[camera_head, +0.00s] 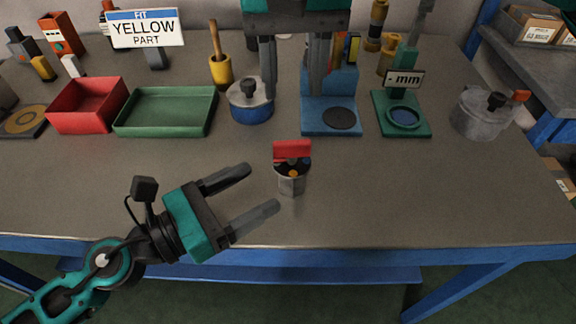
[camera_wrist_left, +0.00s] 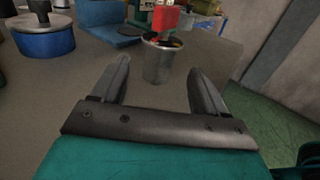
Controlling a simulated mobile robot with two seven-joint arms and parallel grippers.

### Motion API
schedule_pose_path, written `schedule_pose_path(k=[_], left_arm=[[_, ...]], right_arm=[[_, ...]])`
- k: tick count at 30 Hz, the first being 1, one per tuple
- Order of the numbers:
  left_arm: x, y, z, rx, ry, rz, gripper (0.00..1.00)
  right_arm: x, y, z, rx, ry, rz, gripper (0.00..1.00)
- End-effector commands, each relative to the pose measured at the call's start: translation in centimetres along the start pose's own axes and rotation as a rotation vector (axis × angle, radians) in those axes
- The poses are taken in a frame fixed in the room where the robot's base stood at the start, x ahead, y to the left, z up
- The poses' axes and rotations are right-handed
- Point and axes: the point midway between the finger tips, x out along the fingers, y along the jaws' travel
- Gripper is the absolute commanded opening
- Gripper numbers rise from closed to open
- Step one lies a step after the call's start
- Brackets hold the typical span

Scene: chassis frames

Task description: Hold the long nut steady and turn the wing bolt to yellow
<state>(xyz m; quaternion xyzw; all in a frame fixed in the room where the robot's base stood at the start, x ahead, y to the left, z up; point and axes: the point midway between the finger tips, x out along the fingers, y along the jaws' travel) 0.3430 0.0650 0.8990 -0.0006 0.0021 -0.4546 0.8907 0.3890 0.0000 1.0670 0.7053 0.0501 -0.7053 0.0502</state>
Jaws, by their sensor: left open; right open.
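The long nut (camera_head: 291,185) is a grey metal cylinder standing upright on the table. The red wing bolt (camera_head: 292,150) sits on its top, above a dark collar with an orange-yellow mark (camera_head: 293,173). My left gripper (camera_head: 262,189) is open, its fingers pointing at the nut from the left without closing on it. In the left wrist view the nut (camera_wrist_left: 158,62) stands just beyond and between the open fingertips, with the red wing (camera_wrist_left: 166,20) above. My right gripper (camera_head: 292,92) is open, pointing down, above and behind the bolt, holding nothing.
A sign (camera_head: 145,28) reads "FIT YELLOW PART". A red tray (camera_head: 88,127), green tray (camera_head: 165,131), blue pot (camera_head: 250,112), blue stand (camera_head: 318,129), green gauge (camera_head: 420,129) and grey pot (camera_head: 480,121) line the back. The table's front and right are clear.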

Motion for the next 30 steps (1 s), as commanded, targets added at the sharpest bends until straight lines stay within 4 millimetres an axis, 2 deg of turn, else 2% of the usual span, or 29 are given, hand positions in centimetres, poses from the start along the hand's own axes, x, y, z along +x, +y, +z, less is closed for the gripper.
schedule_pose_path(k=[8,18,24,30], left_arm=[[2.4,0.0,0.3,0.003,-0.005,-0.001,0.73],[6.3,0.0,0.3,0.002,-0.007,0.000,0.73],[7.3,-0.1,0.3,0.001,-0.004,-0.002,0.73],[7.4,-0.1,0.2,0.002,-0.003,-0.002,0.73]], right_arm=[[0.0,0.0,0.0,0.000,0.000,0.000,0.43],[0.0,0.0,0.0,0.000,0.000,0.000,0.43],[0.0,0.0,0.0,0.000,0.000,0.000,0.43],[0.0,0.0,0.0,0.000,0.000,0.000,0.43]])
